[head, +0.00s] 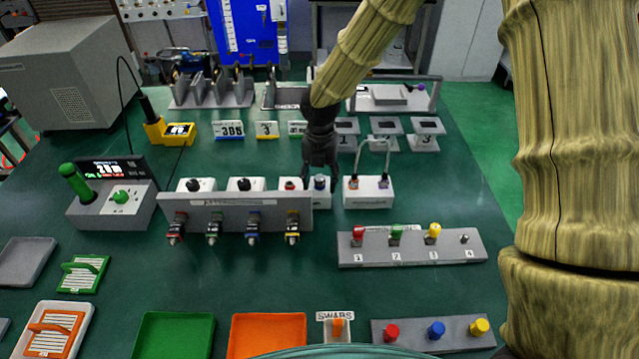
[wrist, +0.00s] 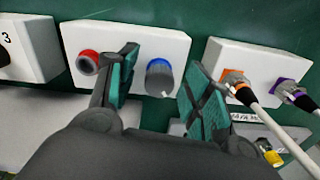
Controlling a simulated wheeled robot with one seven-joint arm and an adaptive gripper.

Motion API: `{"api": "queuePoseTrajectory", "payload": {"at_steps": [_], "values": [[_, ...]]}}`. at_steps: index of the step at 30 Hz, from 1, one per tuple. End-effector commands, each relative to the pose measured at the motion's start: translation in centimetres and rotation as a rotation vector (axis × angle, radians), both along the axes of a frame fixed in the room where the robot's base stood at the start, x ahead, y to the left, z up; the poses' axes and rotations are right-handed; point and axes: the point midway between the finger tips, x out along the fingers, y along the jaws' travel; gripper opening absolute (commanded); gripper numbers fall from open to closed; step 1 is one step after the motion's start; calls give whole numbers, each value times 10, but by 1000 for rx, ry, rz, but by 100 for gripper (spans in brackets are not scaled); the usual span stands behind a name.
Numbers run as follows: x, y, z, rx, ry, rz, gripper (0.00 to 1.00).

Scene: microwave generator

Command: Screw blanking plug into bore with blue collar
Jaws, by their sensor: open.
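A white block (wrist: 122,43) carries a red collar (wrist: 88,62) on its left and a blue collar (wrist: 158,64) on its right. A grey cylindrical plug (wrist: 160,85) with a pale mark on its edge stands at the blue collar; how deep it sits cannot be told. My gripper (wrist: 162,62) is open, with one green-padded finger on each side of the plug and visible gaps between. In the head view my gripper (head: 319,177) reaches down over the block's right end. The red collar has a dark centre.
Right of the block, a white box (head: 368,193) has cable connectors and a looped cable close to my right finger. In front runs a grey rail (head: 235,211) with several coloured connectors. A grey strip with coloured plugs (head: 412,248) lies front right. Green table is clear between.

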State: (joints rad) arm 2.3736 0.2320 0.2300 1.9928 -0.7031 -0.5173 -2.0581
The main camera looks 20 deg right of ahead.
Motion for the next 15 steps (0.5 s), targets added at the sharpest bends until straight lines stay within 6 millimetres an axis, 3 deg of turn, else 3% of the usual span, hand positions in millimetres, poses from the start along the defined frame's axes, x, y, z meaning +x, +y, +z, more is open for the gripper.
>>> {"api": "queuePoseTrajectory", "payload": {"at_steps": [7, 15], "values": [[0, 0, -1, 0, -1, 0, 48], [0, 0, -1, 0, -1, 0, 2]]}}
